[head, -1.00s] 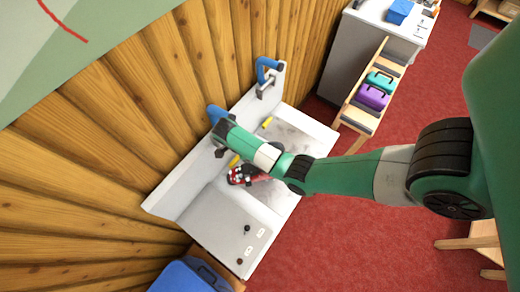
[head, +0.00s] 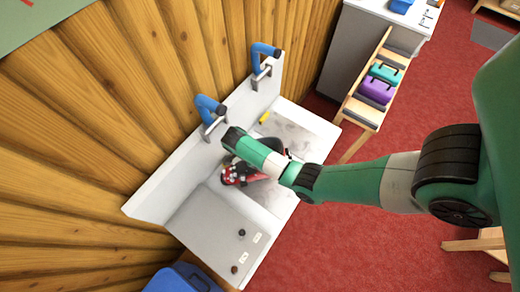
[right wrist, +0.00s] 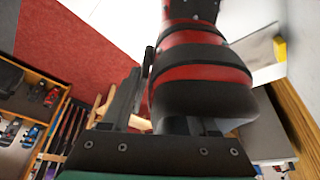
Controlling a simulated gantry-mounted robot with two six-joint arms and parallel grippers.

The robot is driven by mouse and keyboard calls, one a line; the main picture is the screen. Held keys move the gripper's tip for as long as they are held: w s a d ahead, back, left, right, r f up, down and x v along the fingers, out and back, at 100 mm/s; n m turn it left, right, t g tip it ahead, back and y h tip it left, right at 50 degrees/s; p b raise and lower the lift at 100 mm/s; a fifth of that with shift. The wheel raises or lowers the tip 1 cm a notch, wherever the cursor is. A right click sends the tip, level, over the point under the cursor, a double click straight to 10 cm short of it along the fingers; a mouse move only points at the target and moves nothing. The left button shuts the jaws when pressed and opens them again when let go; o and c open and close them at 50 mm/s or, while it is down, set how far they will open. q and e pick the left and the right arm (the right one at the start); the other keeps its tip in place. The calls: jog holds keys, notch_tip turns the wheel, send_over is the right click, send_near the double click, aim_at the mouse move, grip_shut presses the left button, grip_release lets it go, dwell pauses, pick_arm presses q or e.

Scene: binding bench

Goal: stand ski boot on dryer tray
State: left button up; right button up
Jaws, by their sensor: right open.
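The ski boot (head: 232,175), red and black with white patches, lies on the bench, partly hidden under my right arm in the head view. It fills the upper middle of the right wrist view (right wrist: 205,65). My right gripper (right wrist: 160,118) is open close to the boot; a dark finger shows beside it, the other is mostly hidden, and contact cannot be told. In the head view the fingertips are hidden under my wrist. My left gripper is not in view.
Two blue curved handles (head: 209,105) (head: 263,50) stand on brackets along the bench's white back panel (head: 170,180), by the wooden wall. A small yellow piece (head: 264,117) lies on the bench.

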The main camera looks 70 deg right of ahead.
jog(key=shift+r, duration=0.1)
grip_shut()
dwell(1.2)
